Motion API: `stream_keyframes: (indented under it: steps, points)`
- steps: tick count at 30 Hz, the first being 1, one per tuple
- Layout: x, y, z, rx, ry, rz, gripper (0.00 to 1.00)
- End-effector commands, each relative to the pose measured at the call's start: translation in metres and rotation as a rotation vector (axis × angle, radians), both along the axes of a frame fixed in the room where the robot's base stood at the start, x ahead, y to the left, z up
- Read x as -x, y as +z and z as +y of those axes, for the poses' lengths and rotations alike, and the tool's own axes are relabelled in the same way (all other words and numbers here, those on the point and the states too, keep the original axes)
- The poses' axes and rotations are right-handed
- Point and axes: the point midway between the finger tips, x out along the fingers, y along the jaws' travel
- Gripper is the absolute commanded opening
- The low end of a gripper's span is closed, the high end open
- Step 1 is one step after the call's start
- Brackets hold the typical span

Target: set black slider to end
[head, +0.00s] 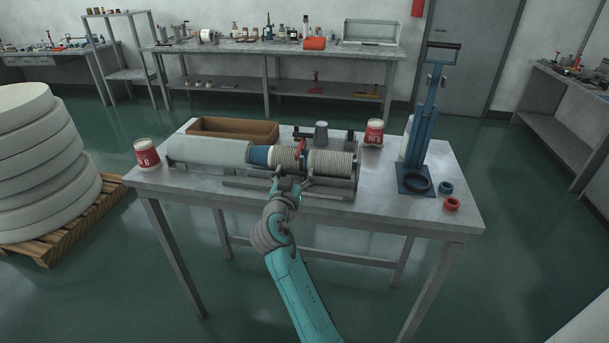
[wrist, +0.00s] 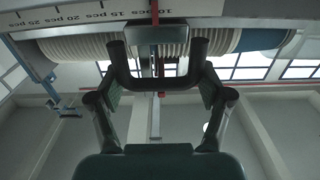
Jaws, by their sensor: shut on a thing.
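The cup-forming machine (head: 205,150) lies along the table with a blue ring (head: 259,155) and two ribbed white cup stacks. My gripper (head: 291,184) is at its front edge, near the middle of the ribbed part. In the wrist view my gripper (wrist: 160,72) has its fingers on both sides of a dark U-shaped piece (wrist: 157,84), which looks like the black slider's handle. Beyond it is a grey-green block (wrist: 156,34) in front of the ribbed stack (wrist: 90,46). A white scale (wrist: 95,13) reads 10 to 25 pcs, with the higher numbers to the left. The slider is hidden in the head view.
An open brown box (head: 235,128) stands behind the machine. Red-labelled cans stand at left (head: 147,153) and at back right (head: 374,133). A blue press (head: 417,178) stands at right, with blue and red rings beside it. The table's front strip is mostly clear.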

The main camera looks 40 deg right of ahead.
Motion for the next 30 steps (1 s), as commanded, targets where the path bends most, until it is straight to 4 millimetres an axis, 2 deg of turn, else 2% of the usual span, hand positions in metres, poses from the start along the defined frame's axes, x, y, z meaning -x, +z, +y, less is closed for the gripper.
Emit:
stream_keyframes:
  steps: [9,15,21,30]
  points:
    - [-0.071,0.001,0.056,0.001,0.005,0.000,0.16]
    - [-0.106,0.001,0.083,0.001,0.002,0.000,0.16]
    - [-0.127,0.001,0.099,0.000,0.001,0.000,0.16]
    - [-0.133,0.001,0.104,-0.001,0.000,-0.001,0.16]
